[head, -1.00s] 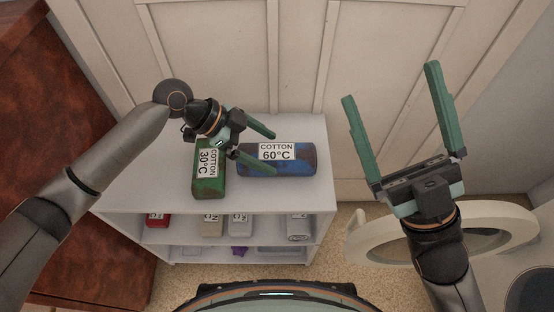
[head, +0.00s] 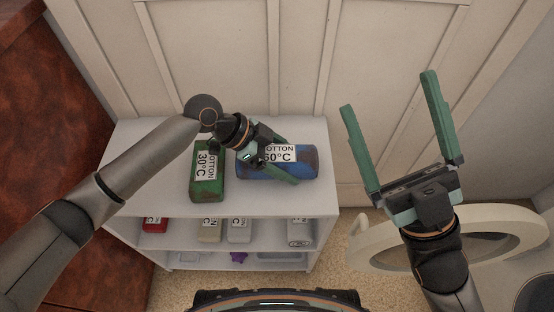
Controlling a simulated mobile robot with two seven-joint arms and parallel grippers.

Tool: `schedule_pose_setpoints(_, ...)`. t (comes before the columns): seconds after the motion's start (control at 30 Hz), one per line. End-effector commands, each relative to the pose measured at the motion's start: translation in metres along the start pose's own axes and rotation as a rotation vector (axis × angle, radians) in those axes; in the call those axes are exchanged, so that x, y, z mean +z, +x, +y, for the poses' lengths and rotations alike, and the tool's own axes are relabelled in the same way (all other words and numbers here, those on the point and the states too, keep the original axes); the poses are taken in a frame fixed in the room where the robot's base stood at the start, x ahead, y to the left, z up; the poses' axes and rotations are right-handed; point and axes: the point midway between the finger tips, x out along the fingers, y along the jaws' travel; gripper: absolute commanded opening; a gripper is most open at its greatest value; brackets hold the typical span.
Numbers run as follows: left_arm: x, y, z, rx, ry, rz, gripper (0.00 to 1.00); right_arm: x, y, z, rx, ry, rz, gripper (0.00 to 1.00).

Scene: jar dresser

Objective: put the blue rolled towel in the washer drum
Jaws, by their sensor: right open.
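The blue rolled towel (head: 305,163), with a "COTTON 60°C" label, lies on top of the white shelf unit. My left gripper (head: 293,162) is open over the towel, with one finger toward its far side and the other across its near side; I cannot tell whether they touch it. The gripper hides part of the label. My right gripper (head: 388,88) is open and empty, above and behind the round washer door (head: 364,238). The white ring-shaped door stands open at the lower right. The inside of the drum is not clearly visible.
A green rolled towel (head: 207,188) labelled "COTTON 30°C" lies just left of the blue one. The white shelf unit (head: 275,202) holds several items on lower shelves. A reddish wooden piece of furniture (head: 50,110) stands at the left. A panelled wall (head: 230,60) is behind.

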Motion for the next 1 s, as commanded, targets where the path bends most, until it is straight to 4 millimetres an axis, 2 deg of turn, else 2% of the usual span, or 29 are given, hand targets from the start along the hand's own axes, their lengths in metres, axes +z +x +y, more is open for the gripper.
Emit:
schedule_pose_setpoints(0.07,0.0,0.0,0.0,0.0,0.0,0.0,0.71,0.0,0.0,0.0,-0.001,0.0,0.0,1.0)
schedule_pose_setpoints(0.5,0.0,0.0,0.0,0.0,-0.001,0.0,0.21,0.0,0.0,-0.001,-0.002,-0.001,0.0,1.0)
schedule_pose_setpoints(0.77,-0.003,-0.003,0.0,-0.001,0.001,0.002,0.21,-0.001,0.001,0.0,-0.002,-0.001,0.0,1.0)
schedule_pose_setpoints(1.0,-0.032,-0.031,-0.001,-0.003,0.004,0.003,0.21,-0.012,0.012,0.005,-0.008,-0.021,0.004,1.0)
